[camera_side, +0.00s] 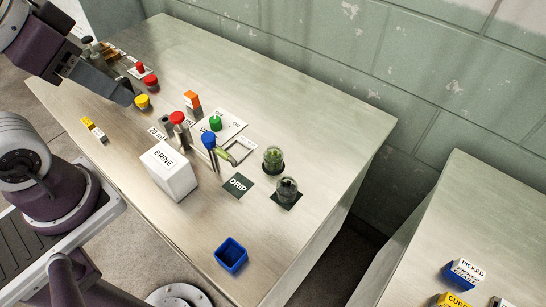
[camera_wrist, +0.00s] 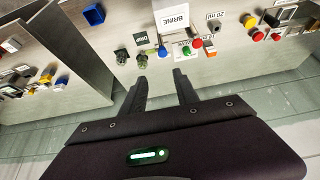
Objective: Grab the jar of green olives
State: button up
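Two glass jars stand on dark square mats on the steel table. The rear jar (camera_side: 273,158) looks filled with green. The front jar (camera_side: 286,190) looks darker and greyer. Both also show in the wrist view, the rear jar (camera_wrist: 142,61) and the front jar (camera_wrist: 121,57). I cannot read a label on either or make out olives clearly. My gripper (camera_wrist: 160,75) is open, with nothing between its fingers. In the side view my gripper (camera_side: 122,95) is at the upper left, above the table and well away from both jars.
A white BRINE box (camera_side: 170,172), a DRIP mat (camera_side: 238,184), a blue-topped post (camera_side: 209,142) and red-topped posts (camera_side: 179,120) stand between my gripper and the jars. A blue bin (camera_side: 231,253) sits at the front. A second table (camera_side: 450,205) stands across a gap at right.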

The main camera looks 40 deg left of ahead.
jog(key=o, duration=0.7)
jog(key=shift+o, duration=0.2)
jog(key=w+d+f+n+g+h, duration=0.25)
jog(key=w+f+n+g, duration=0.2)
jog(key=w, duration=0.45)
jog(key=w+d+f+n+g+h, duration=0.1)
jog(key=w+f+n+g+h, duration=0.25)
jog(key=w+f, duration=0.35)
jog(key=n+h, duration=0.4)
send_near(269, 157)
notch_tip(269, 157, up, 5)
jog(key=s, duration=0.2)
jog(key=f+n+h, duration=0.1)
jog(key=f+n, duration=0.1)
jog(key=f, duration=0.2)
jog(key=w+f+n+t+h, duration=0.1)
jog(key=f+n, duration=0.1)
jog(key=f, duration=0.1)
jog(key=w+f+n+t+h, duration=0.1)
jog(key=f+n, duration=0.1)
jog(key=f, duration=0.2)
jog(key=shift+w+a+f, duration=0.15)
jog(key=shift+a+f, duration=0.05)
jog(key=shift+f, duration=0.1)
jog(key=x, duration=0.7)
jog(key=shift+d+r, duration=0.1)
jog(key=shift+r, duration=0.1)
